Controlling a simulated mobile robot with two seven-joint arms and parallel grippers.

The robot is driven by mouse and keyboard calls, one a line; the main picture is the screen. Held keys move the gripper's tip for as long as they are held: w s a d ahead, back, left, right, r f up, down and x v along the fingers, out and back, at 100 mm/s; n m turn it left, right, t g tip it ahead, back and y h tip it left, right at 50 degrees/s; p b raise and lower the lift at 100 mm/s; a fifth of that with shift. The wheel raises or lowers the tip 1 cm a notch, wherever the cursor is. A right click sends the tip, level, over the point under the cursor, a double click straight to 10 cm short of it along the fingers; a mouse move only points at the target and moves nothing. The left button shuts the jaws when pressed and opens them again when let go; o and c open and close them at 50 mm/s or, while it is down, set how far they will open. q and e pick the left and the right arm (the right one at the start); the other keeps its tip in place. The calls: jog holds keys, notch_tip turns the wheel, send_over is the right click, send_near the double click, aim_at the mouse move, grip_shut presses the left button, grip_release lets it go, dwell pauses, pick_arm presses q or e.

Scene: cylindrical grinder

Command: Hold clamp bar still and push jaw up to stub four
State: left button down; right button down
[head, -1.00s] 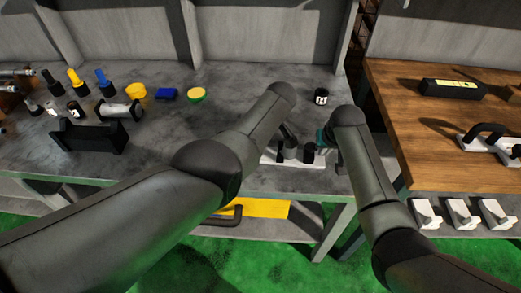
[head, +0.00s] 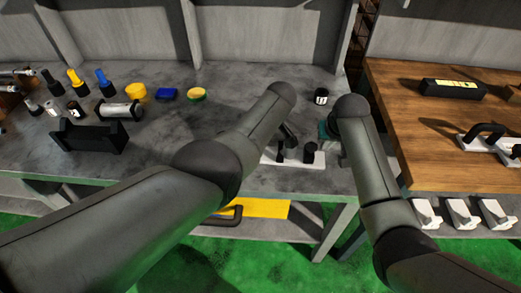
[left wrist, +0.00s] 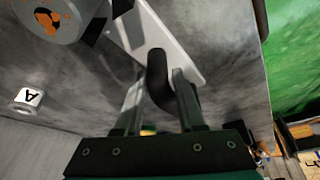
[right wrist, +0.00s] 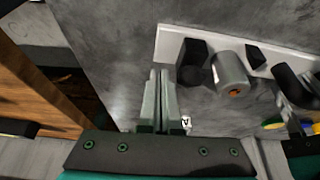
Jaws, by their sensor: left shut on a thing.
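The white clamp bar (head: 271,159) lies near the front edge of the grey bench, with black upright parts on it; a short post (head: 310,150) stands toward its right end. My left gripper (left wrist: 160,82) is shut on the bar's black curved handle (left wrist: 157,62). A grey cylinder (right wrist: 231,68) with an orange mark shows beside that block. Stub numbers are not readable.
A black cradle (head: 90,137), bottles and coloured pots stand at the left. The wooden bench (head: 435,150) is at the right, past a gap.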

aim_at(307, 146)
jog(key=shift+a, duration=1)
pick_arm(q)
jog(key=shift+d, duration=0.1)
pick_arm(e)
jog(key=shift+a, duration=0.35)
pick_arm(q)
jog(key=shift+d+r, duration=0.1)
jog(key=shift+d, duration=0.1)
pick_arm(e)
jog(key=shift+w+a, duration=0.15)
jog(key=shift+a, duration=1.85)
jog(key=shift+r, duration=0.15)
pick_arm(q)
jog(key=shift+w, duration=0.1)
pick_arm(e)
jog(key=shift+r, duration=0.5)
pick_arm(q)
jog(key=shift+a, duration=0.3)
pick_arm(e)
jog(key=shift+d+r, duration=0.25)
jog(key=shift+r, duration=0.7)
jog(key=shift+d+r, duration=0.2)
jog(key=shift+r, duration=0.75)
jog(key=shift+d+r, duration=0.25)
jog(key=shift+r, duration=0.7)
